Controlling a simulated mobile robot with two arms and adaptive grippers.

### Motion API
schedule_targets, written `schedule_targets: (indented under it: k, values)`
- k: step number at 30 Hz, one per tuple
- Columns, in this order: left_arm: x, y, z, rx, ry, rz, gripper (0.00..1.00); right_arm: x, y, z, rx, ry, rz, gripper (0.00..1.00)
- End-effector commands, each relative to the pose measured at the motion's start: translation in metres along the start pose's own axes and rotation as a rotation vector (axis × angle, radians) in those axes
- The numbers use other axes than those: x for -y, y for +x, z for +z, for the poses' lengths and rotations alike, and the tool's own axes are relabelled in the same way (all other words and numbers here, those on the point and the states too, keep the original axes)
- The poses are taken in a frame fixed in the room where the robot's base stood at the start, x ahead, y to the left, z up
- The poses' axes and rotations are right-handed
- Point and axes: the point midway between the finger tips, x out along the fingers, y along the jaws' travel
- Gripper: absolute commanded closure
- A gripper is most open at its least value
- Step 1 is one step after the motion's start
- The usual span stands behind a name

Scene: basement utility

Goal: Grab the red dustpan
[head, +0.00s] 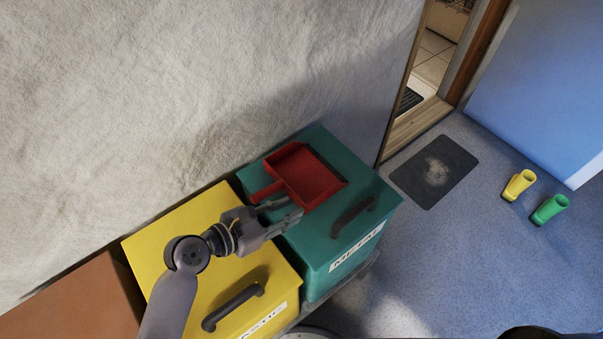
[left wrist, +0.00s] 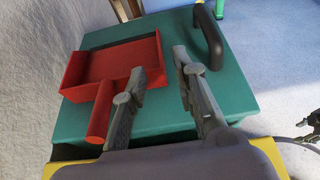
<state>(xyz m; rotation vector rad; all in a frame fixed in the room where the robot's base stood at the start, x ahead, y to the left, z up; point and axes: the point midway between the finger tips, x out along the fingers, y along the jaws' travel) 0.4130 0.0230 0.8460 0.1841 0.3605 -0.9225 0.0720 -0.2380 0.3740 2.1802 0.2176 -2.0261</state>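The red dustpan (head: 305,174) lies on the lid of the teal bin, with its handle pointing left toward the yellow bin. My left gripper (head: 290,207) is open over the near left part of the teal lid, beside the dustpan's handle. In the left wrist view the dustpan (left wrist: 118,64) lies left of the gripper (left wrist: 163,68). The left finger overlaps the pan's corner and the handle (left wrist: 101,112) is outside the fingers. I cannot tell whether the finger touches the dustpan.
The teal bin (head: 322,236) has a dark lid handle (head: 353,216) near the gripper. A yellow bin (head: 180,240) and a brown bin (head: 72,303) stand to its left, against a rough wall (head: 180,100). A dark mat (head: 434,171) and yellow and green boots (head: 519,185) are on the floor.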

Motion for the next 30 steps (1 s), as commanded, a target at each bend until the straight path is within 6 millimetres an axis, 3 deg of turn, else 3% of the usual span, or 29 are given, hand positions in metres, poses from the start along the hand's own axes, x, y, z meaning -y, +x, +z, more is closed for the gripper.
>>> schedule_targets:
  k: [3,7,14,24,30]
  values:
    - [-0.001,0.027,0.0,0.001,0.0,0.0,0.73,0.002,0.0,0.007,0.01,-0.001,-0.002,0.6]
    - [-0.001,0.048,0.0,0.001,0.0,0.001,0.73,0.0,0.001,-0.001,-0.002,-0.002,-0.001,0.6]
    - [0.0,0.064,-0.001,0.0,0.002,0.001,0.73,-0.002,0.002,-0.025,-0.04,-0.002,0.003,0.6]
    - [-0.001,0.108,-0.007,0.0,0.001,0.001,0.73,0.001,0.005,-0.015,-0.024,-0.001,-0.002,0.6]
    - [0.0,0.112,-0.008,-0.001,0.001,0.001,0.73,0.002,0.005,-0.011,-0.018,-0.001,-0.002,0.6]
